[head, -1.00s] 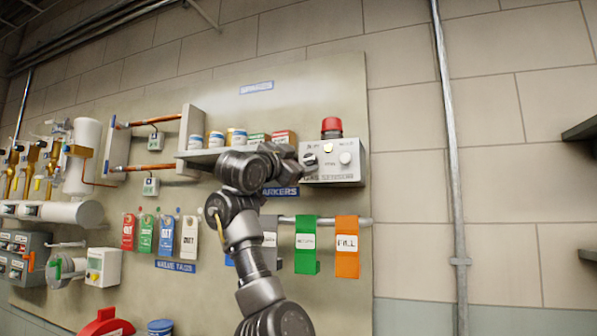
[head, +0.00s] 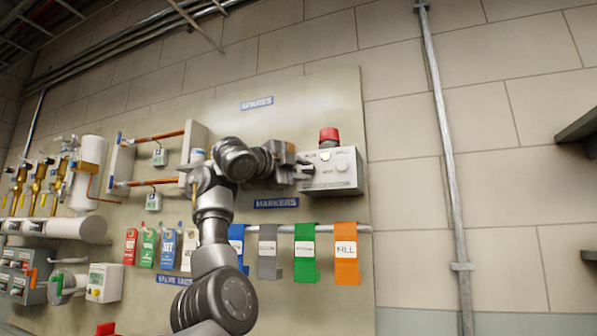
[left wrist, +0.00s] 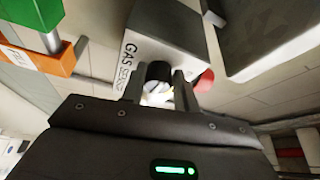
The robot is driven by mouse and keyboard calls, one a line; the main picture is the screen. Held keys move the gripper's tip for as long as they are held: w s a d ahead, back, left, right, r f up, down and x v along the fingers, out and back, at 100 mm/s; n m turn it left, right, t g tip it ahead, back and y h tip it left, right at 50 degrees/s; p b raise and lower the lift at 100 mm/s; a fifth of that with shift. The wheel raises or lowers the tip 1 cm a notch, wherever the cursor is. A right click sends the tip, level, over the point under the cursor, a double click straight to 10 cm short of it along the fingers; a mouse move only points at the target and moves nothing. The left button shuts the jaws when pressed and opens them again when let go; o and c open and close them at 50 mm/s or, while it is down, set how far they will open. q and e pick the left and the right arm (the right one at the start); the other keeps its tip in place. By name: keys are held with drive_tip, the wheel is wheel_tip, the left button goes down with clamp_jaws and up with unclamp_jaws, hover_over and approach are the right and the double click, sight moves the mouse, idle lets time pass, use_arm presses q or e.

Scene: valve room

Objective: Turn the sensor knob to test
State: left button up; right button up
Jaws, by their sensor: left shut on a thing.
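The grey gas sensor box (head: 333,185) is on the wall board with a red beacon (head: 329,135) on top. Its front has a pale round knob or button (head: 342,166) on the right and a yellowish one (head: 325,156) near the top. My left gripper (head: 305,173) is at the box's left front, mostly hiding that part in the head view. In the left wrist view a dark knob (left wrist: 159,70) sits between the fingers of my left gripper (left wrist: 159,84), which are shut on it. I cannot read the knob's setting. My right gripper is out of view.
Below the box, green (head: 306,250) and orange (head: 346,252) markers hang from a rail. A vertical conduit (head: 447,150) runs down the wall to the right. A dark shelf (head: 578,125) juts in at the right edge. The wall between them is clear.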

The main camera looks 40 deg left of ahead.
use_arm(q)
drive_tip(key=shift+w+d, duration=0.1)
drive_tip(key=shift+d, duration=0.1)
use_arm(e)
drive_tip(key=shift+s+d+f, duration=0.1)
use_arm(q)
drive_tip(key=o, duration=0.6)
drive_tip(key=shift+c, duration=0.2)
drive_tip(key=o, duration=0.4)
drive_tip(key=shift+d+r, duration=0.1)
drive_tip(key=shift+d, duration=0.2)
drive_tip(key=shift+a, duration=0.3)
drive_tip(key=shift+s, duration=0.25)
drive_tip(key=s+b, duration=0.2)
drive_tip(key=s, duration=0.1)
drive_tip(key=s+b, duration=0.1)
drive_tip(key=shift+s+a+f, duration=0.1)
drive_tip(key=shift+s+f, duration=0.25)
drive_tip(key=b, duration=0.4)
approach(303, 170)
drive_tip(key=shift+s+r, duration=0.25)
drive_tip(key=shift+s, duration=0.45)
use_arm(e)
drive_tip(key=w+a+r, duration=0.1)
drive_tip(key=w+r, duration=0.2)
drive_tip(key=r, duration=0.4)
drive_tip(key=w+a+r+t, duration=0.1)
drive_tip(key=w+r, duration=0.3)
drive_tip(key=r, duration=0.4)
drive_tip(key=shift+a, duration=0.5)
